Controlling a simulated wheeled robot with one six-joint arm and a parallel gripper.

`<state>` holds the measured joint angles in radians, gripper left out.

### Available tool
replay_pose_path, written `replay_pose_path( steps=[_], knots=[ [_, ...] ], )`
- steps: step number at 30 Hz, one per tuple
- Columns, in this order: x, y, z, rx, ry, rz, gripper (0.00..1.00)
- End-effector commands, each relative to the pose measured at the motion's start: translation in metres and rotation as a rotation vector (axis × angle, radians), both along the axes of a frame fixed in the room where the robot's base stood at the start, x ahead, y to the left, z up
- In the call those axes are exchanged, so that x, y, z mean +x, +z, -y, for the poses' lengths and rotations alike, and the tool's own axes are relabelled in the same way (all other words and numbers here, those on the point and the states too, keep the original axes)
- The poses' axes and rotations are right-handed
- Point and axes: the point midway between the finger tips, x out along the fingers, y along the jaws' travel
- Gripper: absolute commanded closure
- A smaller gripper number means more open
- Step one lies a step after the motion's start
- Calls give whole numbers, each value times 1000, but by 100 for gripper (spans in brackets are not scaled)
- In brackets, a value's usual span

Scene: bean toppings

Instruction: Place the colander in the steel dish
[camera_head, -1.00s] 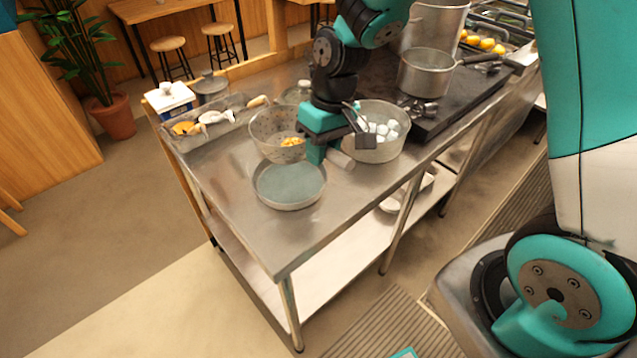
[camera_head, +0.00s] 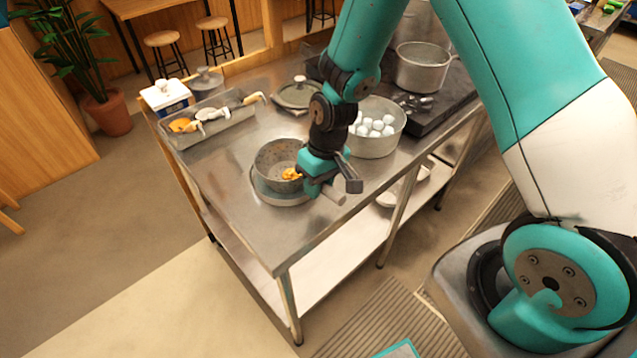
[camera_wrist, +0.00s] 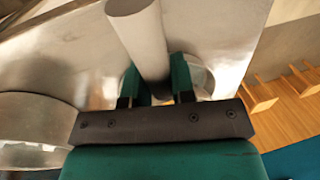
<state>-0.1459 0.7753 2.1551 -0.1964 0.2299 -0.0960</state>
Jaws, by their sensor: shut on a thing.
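The colander (camera_head: 272,158), a grey perforated bowl with orange food inside, is over the steel dish (camera_head: 270,198). It hides most of the dish, whose rim and wall show below it. I cannot tell whether the colander rests on the dish or hangs slightly above it. My gripper (camera_head: 312,187) is at the colander's right side, shut on its pale cylindrical handle. In the wrist view, the handle (camera_wrist: 140,40) passes between the fingers of my gripper (camera_wrist: 156,85).
A pot with white round pieces (camera_head: 377,135) stands close to the right of my gripper. A lid (camera_head: 297,93) lies behind. A tray of utensils (camera_head: 212,122) sits at the back left. The counter's front left (camera_head: 265,235) is clear.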

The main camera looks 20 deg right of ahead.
Motion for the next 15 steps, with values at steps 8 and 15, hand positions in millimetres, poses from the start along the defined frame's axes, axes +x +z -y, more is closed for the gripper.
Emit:
replay_pose_path(
  steps=[8,15],
  knots=[
    [0,-2,0,0,0,0,51],
    [0,4,0,0,0,1,51]
  ],
)
